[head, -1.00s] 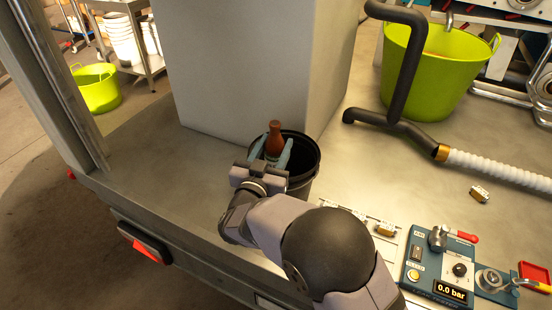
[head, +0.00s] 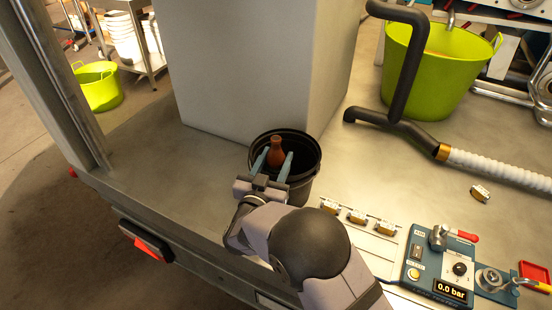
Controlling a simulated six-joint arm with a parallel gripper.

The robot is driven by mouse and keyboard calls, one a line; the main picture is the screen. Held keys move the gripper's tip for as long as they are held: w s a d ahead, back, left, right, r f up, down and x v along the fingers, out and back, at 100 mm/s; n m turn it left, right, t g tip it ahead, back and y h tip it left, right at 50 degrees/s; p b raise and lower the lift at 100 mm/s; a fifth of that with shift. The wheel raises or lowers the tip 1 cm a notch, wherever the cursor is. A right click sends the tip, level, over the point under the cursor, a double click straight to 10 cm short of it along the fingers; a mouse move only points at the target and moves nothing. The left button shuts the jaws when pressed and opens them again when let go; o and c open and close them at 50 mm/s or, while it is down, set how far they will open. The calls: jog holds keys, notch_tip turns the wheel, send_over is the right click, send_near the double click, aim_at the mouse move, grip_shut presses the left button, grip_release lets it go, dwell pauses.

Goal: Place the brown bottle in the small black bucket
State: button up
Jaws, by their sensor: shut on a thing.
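The brown bottle (head: 276,151) is in the head view, roughly upright with its neck up, inside the mouth of the small black bucket (head: 303,183). My gripper (head: 273,161) reaches over the bucket's near left rim, and its two blue-grey fingers are shut on the bottle, one on each side. The bottle's lower part is hidden by the gripper and the bucket. I cannot tell whether it touches the bucket's floor.
A tall grey block (head: 245,70) stands right behind the bucket. A large green tub (head: 425,85), a black bent pipe (head: 402,75) and a white hose (head: 500,168) lie to the right. A control panel (head: 440,268) is at the front right, with small fittings (head: 357,216) beside it.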

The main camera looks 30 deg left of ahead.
jog(key=shift+f+b, duration=0.35)
jog(key=shift+s+d+f, duration=0.1)
jog(key=shift+s+f, duration=0.05)
jog(key=shift+f, duration=0.15)
jog(key=o, duration=1.4)
jog(key=shift+d+f, duration=0.1)
jog(key=shift+f, duration=0.15)
jog(key=shift+r+p, duration=0.5)
jog(key=shift+r, duration=0.3)
jog(key=s+d+b, duration=0.1)
jog(key=s+b, duration=0.1)
jog(key=s, duration=0.9)
jog(key=shift+s+d, duration=0.25)
jog(key=shift+s, duration=0.1)
jog(key=shift+r, duration=0.1)
